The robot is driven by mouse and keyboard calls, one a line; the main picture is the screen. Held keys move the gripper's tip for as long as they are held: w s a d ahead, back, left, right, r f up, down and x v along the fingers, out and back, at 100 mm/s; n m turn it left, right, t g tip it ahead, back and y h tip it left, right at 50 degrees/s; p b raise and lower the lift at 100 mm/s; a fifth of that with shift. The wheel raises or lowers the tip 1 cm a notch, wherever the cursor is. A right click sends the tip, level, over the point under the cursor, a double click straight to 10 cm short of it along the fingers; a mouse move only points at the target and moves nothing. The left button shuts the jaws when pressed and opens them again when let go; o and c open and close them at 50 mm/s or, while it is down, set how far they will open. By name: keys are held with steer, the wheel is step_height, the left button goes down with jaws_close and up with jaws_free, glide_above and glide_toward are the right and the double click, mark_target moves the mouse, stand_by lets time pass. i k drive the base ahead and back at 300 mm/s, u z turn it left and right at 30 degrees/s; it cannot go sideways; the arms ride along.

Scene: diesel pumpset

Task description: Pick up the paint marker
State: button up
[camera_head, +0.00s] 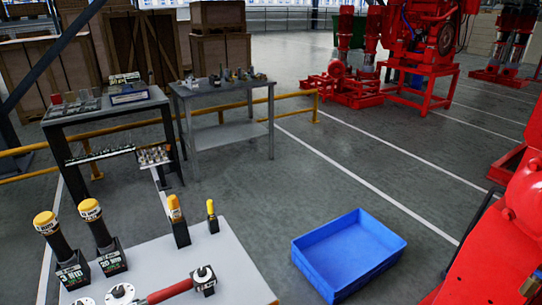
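A grey-white table (236,262) stands at the bottom left. Near its far right corner a slim yellow-topped item (211,208) stands upright in a small black holder; it looks like the paint marker, but no label can be read. Just left of it a thicker yellow-topped item (175,208) stands in a black holder. My gripper is not in view, so its relation to these items does not show.
Two yellow-capped tools marked 3 Nm (61,240) and 20 Nm (98,228) stand on the table's left. A red-handled tool (168,292) lies in front. A blue bin (350,255) is on the floor to the right, near red machinery (505,245). Workbenches stand behind.

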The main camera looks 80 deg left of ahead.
mark_target(209, 202)
steer(key=k, duration=0.75)
steer(key=z, duration=1.35)
steer(key=i, duration=1.55)
steer(key=u, duration=4.7)
steer(key=i, duration=1.05)
